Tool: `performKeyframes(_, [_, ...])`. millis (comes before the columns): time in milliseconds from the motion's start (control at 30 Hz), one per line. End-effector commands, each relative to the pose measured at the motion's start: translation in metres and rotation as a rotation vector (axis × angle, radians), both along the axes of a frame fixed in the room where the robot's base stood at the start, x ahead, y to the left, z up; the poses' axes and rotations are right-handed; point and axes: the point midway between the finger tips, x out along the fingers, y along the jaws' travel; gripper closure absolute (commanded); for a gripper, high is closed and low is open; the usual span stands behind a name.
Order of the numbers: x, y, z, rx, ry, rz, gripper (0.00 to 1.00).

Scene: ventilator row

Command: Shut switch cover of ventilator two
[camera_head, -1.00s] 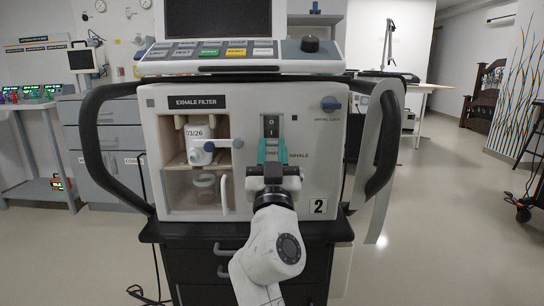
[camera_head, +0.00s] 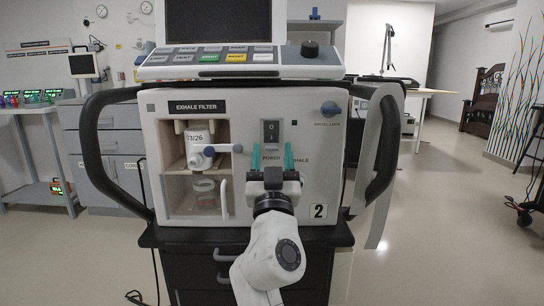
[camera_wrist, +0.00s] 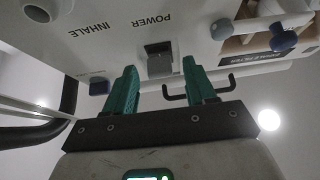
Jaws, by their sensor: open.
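Ventilator two (camera_head: 240,205) stands in front of me, with a "2" label at its lower right. Its dark power switch (camera_head: 271,131) is on the front panel above the word POWER. In the wrist view the switch (camera_wrist: 159,50) appears upside down, with a grey box-like part jutting from it. I cannot clearly tell the switch cover apart from the switch or how far it is raised. My gripper (camera_head: 272,157) is open and empty, just below the switch in the head view. Its two teal fingers (camera_wrist: 157,90) are spread apart, with the switch beyond the gap between them.
A blue knob (camera_head: 330,109) sits at the panel's upper right. Black side handles (camera_head: 388,145) flank the ventilator. A button console (camera_head: 225,58) overhangs above. Open floor lies at right.

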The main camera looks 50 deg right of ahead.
Motion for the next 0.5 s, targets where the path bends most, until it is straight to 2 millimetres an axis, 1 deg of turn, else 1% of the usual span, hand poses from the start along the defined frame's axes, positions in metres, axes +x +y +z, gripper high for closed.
performKeyframes(167, [-0.006, 0.008, -0.007, -0.001, 0.003, 0.001, 0.45])
performKeyframes(500, [-0.038, 0.045, -0.038, -0.003, 0.005, 0.002, 0.45])
